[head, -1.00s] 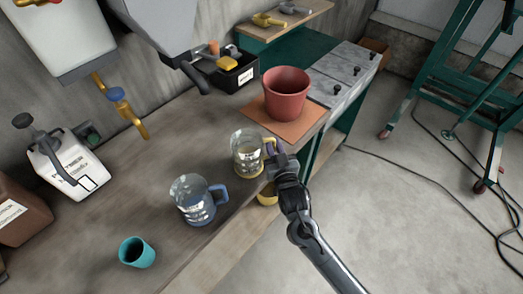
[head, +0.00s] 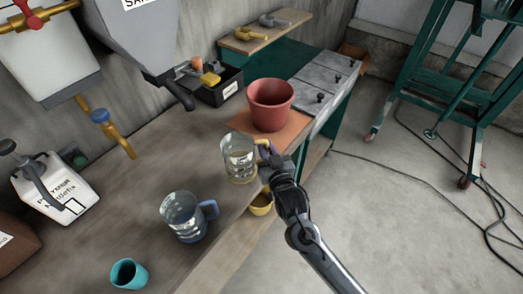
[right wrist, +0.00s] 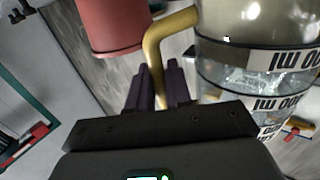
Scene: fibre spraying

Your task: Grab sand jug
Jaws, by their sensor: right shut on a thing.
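A clear jug with a yellow handle (head: 238,160) is near the bench's front edge, looking upright. I cannot tell whether its base touches the bench. My right gripper (head: 266,157) is at its right side, shut on the yellow handle. In the right wrist view the dark fingers (right wrist: 160,86) lie on both sides of the yellow handle (right wrist: 165,38). The jug body (right wrist: 262,70) there has printed scale marks. A second clear jug with a blue handle (head: 184,216) stands to its lower left. A grey hopper (head: 140,32) with a partly cut-off label hangs above.
A red pot (head: 270,104) stands on an orange board behind the jug. A teal cup (head: 129,274), a white canister (head: 58,190) and a black tool bin (head: 218,88) are on the bench (head: 125,190). A yellow bowl (head: 261,204) sits below the edge.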

